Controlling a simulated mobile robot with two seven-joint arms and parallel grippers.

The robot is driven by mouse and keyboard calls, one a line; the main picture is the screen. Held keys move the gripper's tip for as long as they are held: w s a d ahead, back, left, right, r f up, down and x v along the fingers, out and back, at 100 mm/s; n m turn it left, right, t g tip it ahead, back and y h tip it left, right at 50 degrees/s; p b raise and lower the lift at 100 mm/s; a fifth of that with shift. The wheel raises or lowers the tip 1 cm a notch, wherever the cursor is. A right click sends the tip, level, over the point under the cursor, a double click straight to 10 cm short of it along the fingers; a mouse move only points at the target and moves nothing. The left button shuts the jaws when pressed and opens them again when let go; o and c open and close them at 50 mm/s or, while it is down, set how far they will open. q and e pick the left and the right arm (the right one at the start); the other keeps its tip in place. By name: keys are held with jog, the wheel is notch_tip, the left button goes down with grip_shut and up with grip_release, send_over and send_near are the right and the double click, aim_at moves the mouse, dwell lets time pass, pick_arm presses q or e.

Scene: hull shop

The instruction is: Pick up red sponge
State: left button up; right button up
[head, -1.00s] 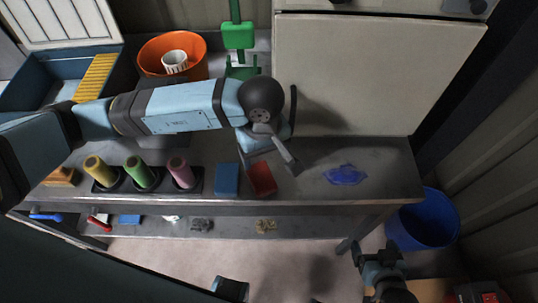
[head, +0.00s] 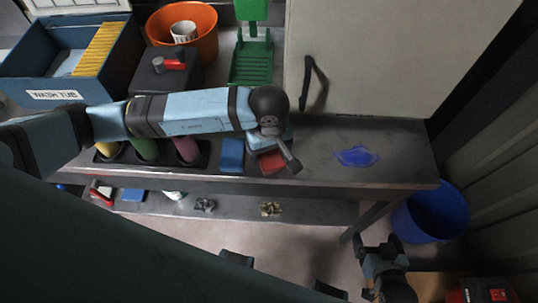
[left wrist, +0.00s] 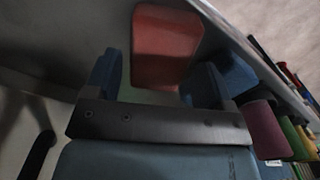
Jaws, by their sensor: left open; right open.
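The red sponge (head: 271,162) lies on the grey bench in the head view, partly covered by my left gripper (head: 274,152). In the left wrist view the red sponge (left wrist: 166,42) shows just beyond the open fingers of my left gripper (left wrist: 158,72), roughly in line with the gap between them. The gap is empty; whether the fingers touch the sponge cannot be told. My right gripper (head: 378,243) is open and empty at the lower right, away from the bench top.
A blue sponge (head: 232,155) lies close on the left of the red one, near the bottle rack. A blue cloth-like patch (head: 357,156) lies to the right. A white cabinet (head: 385,60) stands behind. A blue bucket (head: 432,215) is at the bench's right end.

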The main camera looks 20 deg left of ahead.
aim_at(269, 153)
pick_arm(q)
notch_tip(269, 153, down, 2)
jog(key=shift+f+b, duration=0.2)
jog(key=shift+b, duration=0.15)
jog(key=c, duration=0.7)
jog(key=shift+o, duration=0.2)
jog(key=shift+r, duration=0.15)
notch_tip(269, 153, up, 20)
jog(key=b, duration=0.1)
jog(key=shift+b, duration=0.35)
